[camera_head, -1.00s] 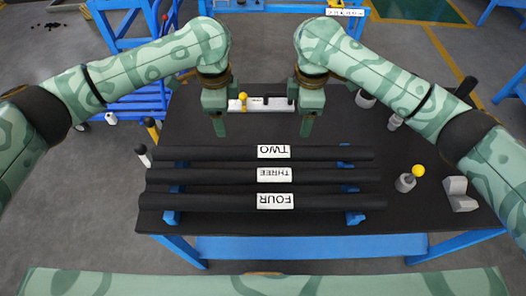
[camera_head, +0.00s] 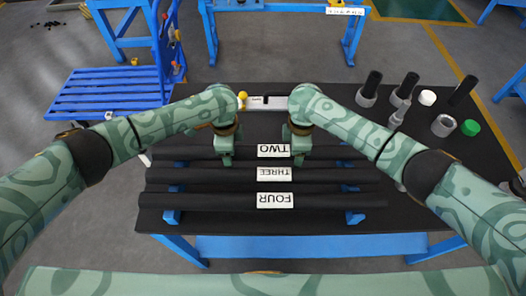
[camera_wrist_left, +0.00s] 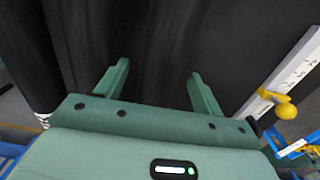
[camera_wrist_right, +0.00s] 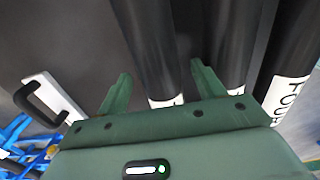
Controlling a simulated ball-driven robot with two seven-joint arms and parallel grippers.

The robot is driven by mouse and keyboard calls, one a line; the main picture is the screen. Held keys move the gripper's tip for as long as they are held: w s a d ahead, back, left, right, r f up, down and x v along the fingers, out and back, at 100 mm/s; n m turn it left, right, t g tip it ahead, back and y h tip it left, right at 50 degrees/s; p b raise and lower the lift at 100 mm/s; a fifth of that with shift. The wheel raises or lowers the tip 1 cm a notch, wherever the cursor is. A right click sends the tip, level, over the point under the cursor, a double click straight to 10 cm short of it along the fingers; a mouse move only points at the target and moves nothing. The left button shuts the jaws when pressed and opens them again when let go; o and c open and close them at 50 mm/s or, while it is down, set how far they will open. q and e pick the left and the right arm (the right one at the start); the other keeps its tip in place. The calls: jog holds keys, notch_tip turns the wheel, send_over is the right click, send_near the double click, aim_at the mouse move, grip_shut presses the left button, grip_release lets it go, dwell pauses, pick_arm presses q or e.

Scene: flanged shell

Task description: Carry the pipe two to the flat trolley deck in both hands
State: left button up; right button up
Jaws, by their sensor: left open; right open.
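Pipe two (camera_head: 273,150), a long black tube with a white TWO label, lies across the blue supports on the black table, the farthest of three pipes. My left gripper (camera_head: 226,160) is open over it, left of the label. My right gripper (camera_head: 299,158) is open over it, right of the label. In the right wrist view a black pipe (camera_wrist_right: 150,45) runs between the open fingers. In the left wrist view a dark surface shows between the fingers; I cannot tell its edges. The blue slatted trolley deck (camera_head: 110,92) stands at the far left.
Pipe three (camera_head: 272,174) and pipe four (camera_head: 274,201) lie parallel, nearer to me. A white bar (camera_head: 266,101) with a yellow knob lies behind pipe two. Several grey and black fittings (camera_head: 444,125) stand on the right of the table. Floor lies between table and trolley.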

pick_arm(q)
jog(key=shift+f, duration=0.15)
pick_arm(e)
jog(key=shift+f, duration=0.15)
pick_arm(q)
jog(key=shift+c, duration=0.3)
pick_arm(e)
jog(key=shift+c, duration=0.3)
pick_arm(q)
grip_shut()
pick_arm(e)
grip_shut()
